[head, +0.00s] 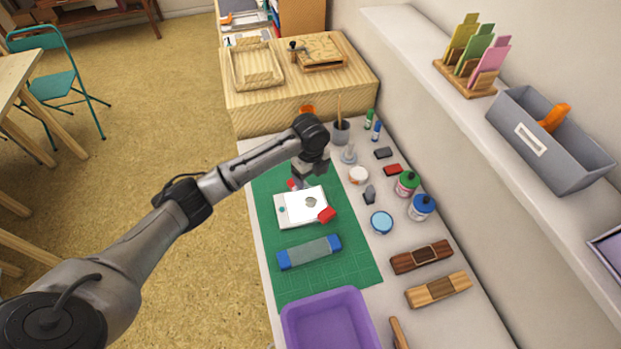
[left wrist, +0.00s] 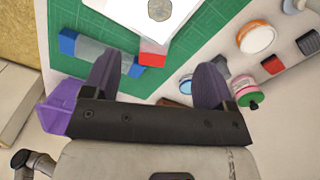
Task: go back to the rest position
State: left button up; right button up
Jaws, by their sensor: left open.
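My left gripper (head: 311,172) hangs above the far end of the green cutting mat (head: 345,265), close to the white card (head: 290,212). Its two fingers stand apart with nothing between them; the gap also shows in the left wrist view (left wrist: 157,80). The card lies on the mat with a grey round print (left wrist: 159,10) on it. A red block (head: 327,214) sits on the card's near right corner, and a second red piece (head: 293,184) shows at its far edge. My right gripper is in neither view.
A grey block with blue ends (head: 308,252) lies on the mat, nearer than the card. A purple tray (head: 330,295) stands at the near end. Bottles, small pads and wooden pieces line the right side. A wooden cabinet (head: 285,100) closes the far end; open floor lies left.

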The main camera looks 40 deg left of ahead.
pick_arm(q)
jog(key=shift+r, duration=0.3)
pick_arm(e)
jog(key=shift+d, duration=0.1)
